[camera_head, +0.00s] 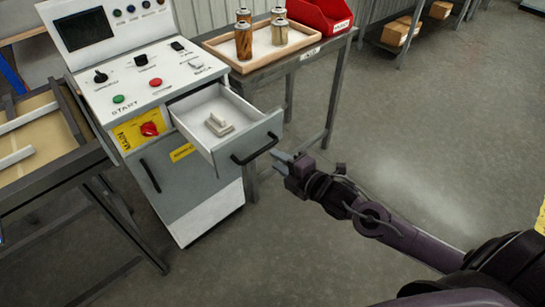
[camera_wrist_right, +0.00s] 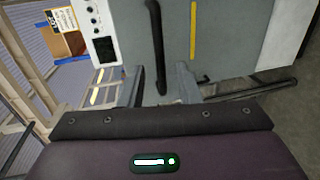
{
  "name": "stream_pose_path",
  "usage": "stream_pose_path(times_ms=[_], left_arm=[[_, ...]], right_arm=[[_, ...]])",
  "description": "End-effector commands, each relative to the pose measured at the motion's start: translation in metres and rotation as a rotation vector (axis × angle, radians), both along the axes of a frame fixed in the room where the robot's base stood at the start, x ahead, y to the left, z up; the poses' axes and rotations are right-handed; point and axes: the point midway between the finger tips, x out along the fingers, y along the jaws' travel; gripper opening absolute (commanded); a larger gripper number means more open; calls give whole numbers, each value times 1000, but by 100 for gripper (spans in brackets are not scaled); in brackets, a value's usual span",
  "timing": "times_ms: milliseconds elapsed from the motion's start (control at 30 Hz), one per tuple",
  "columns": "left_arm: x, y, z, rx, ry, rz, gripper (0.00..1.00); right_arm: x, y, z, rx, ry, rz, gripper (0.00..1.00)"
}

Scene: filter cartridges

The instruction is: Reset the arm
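My right gripper (camera_head: 278,162) is in front of the open drawer (camera_head: 246,147), just right of and below its black handle (camera_head: 256,149). In the right wrist view its two fingers (camera_wrist_right: 158,88) stand apart with nothing held between them. The drawer sticks out of the grey control cabinet (camera_head: 195,195) and holds a small pale block-like object (camera_head: 219,125). My left gripper is in neither view.
A table at the back carries a wooden tray (camera_head: 262,63) with several cartridges (camera_head: 243,40) and a red bin (camera_head: 320,15). A dark-framed table (camera_head: 60,165) stands left of the cabinet. Cardboard boxes (camera_head: 400,32) sit on a far shelf. Floor (camera_head: 400,130) at right is clear.

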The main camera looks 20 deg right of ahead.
Motion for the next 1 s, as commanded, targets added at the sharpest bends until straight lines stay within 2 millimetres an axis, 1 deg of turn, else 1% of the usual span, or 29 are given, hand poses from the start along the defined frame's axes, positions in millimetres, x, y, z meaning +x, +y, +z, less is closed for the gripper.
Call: stream_pose_path(times_ms=[100, 567, 667, 767, 867, 900, 967, 1000], left_arm=[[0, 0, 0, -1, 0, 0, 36], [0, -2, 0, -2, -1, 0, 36], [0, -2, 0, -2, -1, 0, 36], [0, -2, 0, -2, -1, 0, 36], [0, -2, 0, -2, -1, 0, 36], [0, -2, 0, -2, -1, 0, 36], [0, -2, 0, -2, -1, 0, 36], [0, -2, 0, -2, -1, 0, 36]], right_arm=[[-3, -1, 1, 0, -1, 0, 30], [-3, -1, 1, 2, 1, -1, 30], [-1, -9, -12, 17, 27, -26, 30], [0, -28, -50, 66, 105, -98, 30], [-6, -57, -111, 152, 230, -218, 30], [-13, -69, -139, 191, 287, -274, 30], [-26, -83, -181, 252, 372, -358, 30], [-37, -91, -209, 294, 427, -414, 30]])
